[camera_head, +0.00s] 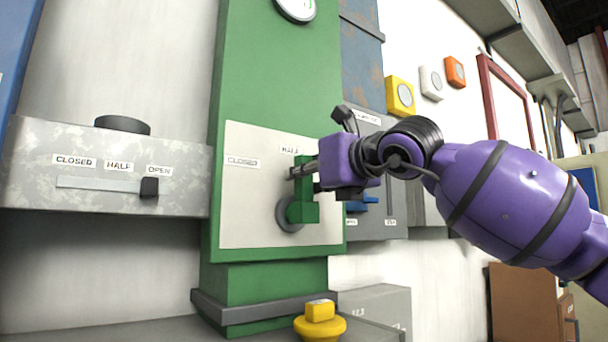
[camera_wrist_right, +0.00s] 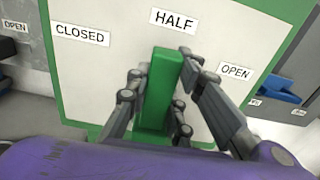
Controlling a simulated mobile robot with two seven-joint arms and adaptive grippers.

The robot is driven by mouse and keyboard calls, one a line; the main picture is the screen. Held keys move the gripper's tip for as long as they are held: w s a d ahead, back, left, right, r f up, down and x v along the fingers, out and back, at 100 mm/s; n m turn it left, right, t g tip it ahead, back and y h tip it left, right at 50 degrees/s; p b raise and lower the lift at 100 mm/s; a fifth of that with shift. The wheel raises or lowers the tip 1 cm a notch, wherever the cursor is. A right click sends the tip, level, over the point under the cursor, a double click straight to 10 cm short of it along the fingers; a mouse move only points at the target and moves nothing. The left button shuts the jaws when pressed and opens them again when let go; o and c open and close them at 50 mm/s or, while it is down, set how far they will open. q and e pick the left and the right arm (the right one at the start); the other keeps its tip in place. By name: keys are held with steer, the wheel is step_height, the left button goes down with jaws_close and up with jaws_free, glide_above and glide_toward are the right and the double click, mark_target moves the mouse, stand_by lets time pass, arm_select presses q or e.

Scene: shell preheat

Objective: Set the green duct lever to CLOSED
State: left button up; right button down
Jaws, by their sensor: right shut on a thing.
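The green duct lever (camera_head: 303,192) stands on a white plate (camera_head: 250,205) on the front of the green duct (camera_head: 262,75). The plate carries the labels CLOSED (camera_wrist_right: 80,35), HALF (camera_wrist_right: 173,19) and OPEN (camera_wrist_right: 235,72). In the right wrist view the lever (camera_wrist_right: 158,92) points up toward HALF. My right gripper (camera_head: 303,171) reaches in from the right and is shut on the lever, with its fingers (camera_wrist_right: 160,85) on both sides of it. The OPEN label is hidden behind the gripper in the head view. My left gripper is not in view.
A grey duct with a slider (camera_head: 149,187) at OPEN is on the left. A grey box with a blue lever (camera_head: 362,204) stands just right of the green duct. A yellow knob (camera_head: 320,322) stands below. Yellow, white and orange boxes hang on the wall.

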steer(key=shift+s+a+n+p, duration=0.35)
steer(key=shift+a+n, duration=0.15)
steer(key=shift+n, duration=0.3)
steer(key=n, duration=0.1)
steer(key=s+a+n, duration=0.1)
steer(key=shift+a+f+n, duration=0.1)
steer(key=shift+f+n, duration=0.1)
steer(key=shift+n, duration=0.1)
steer(key=n, duration=0.1)
steer(key=a+f+n+p, duration=0.1)
steer(key=shift+s+a+n, duration=0.15)
steer(key=shift+s+n, duration=0.25)
steer(key=shift+s+a+f+n, duration=0.3)
steer(key=shift+f+n, duration=0.1)
steer(key=shift+n, duration=0.4)
steer(key=shift+f, duration=0.1)
steer(key=c, duration=1.6)
jaws_free()
steer(key=shift+o, duration=0.4)
